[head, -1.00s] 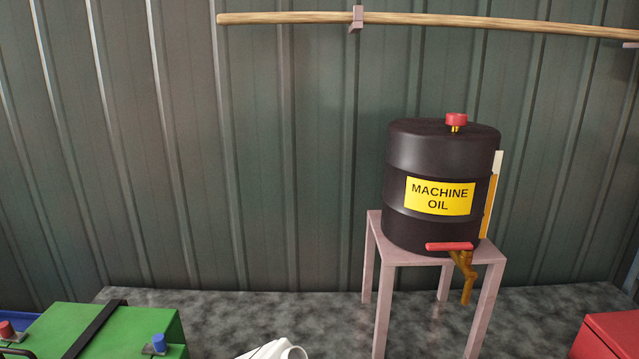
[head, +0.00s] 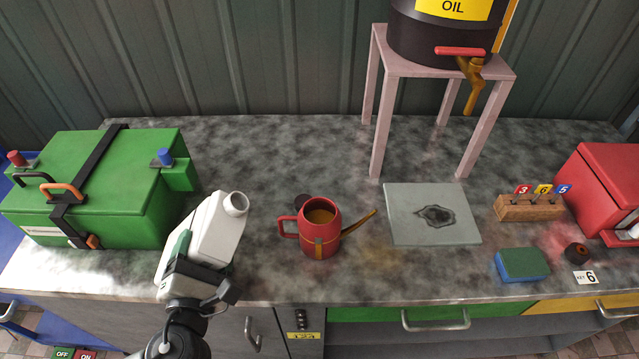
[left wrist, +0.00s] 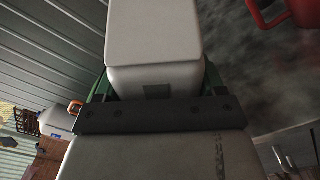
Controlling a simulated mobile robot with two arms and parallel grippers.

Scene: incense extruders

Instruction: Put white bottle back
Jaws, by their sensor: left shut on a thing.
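The white bottle (head: 218,232) is in my left gripper (head: 190,262), tilted with its open round mouth toward the upper right in the head view. My left gripper is shut on it, over the counter's front left part. In the left wrist view the bottle's white body (left wrist: 153,45) fills the upper middle, between the green-edged fingers (left wrist: 157,88). I cannot tell whether the bottle touches the counter. My right gripper is not in view.
A red oil can (head: 320,232) stands just right of the bottle. A green box (head: 100,205) is at left. A grey mat (head: 405,200), sponge (head: 522,265), wooden key block (head: 530,207) and red box (head: 600,190) are at right. A pink stand (head: 472,125) holds the drum (head: 425,35). Bare counter (head: 270,150) lies behind.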

